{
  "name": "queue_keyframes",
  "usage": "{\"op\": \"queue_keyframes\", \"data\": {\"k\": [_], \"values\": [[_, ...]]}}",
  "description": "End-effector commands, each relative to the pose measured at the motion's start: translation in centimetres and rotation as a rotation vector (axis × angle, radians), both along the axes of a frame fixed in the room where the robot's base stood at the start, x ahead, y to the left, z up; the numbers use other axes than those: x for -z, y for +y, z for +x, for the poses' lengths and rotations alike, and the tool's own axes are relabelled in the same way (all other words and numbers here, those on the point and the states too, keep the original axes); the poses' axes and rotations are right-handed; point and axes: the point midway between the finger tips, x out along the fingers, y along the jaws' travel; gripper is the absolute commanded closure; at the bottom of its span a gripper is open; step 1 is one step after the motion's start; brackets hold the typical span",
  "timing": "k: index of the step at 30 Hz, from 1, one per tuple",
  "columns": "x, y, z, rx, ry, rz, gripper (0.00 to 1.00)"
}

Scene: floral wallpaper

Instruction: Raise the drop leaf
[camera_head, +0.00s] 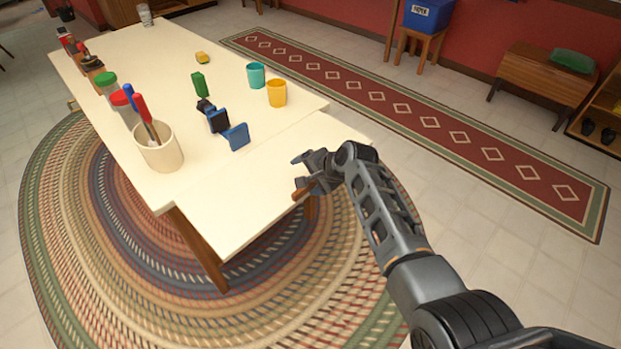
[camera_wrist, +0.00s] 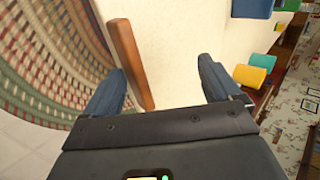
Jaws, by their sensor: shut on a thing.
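The cream drop leaf (camera_head: 255,190) is at the near end of the long cream table (camera_head: 170,60). It lies nearly level with the tabletop, with a visible seam between them. My gripper (camera_head: 306,178) is at the leaf's outer right edge and shut on it. A brown wooden strip (camera_head: 301,193) shows at the fingers. In the wrist view, the strip (camera_wrist: 130,60) runs along the leaf's edge beside the left finger, with the cream leaf (camera_wrist: 175,50) between the fingers. The exact contact of the fingertips is hard to see.
The leaf's top is bare. A braided rug (camera_head: 100,250) lies below. Open floor is to the right.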

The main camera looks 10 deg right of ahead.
Motion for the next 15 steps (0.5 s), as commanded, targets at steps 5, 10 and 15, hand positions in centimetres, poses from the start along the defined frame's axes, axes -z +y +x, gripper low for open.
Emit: {"op": "queue_keyframes", "data": {"k": [5,10,15], "values": [[-1.0,0.8,0.6,-0.008,-0.022,0.007,0.34],[-1.7,0.4,0.0,-0.007,-0.022,0.008,0.45],[-3.2,-0.6,-1.3,-0.006,-0.021,0.006,0.57]]}}
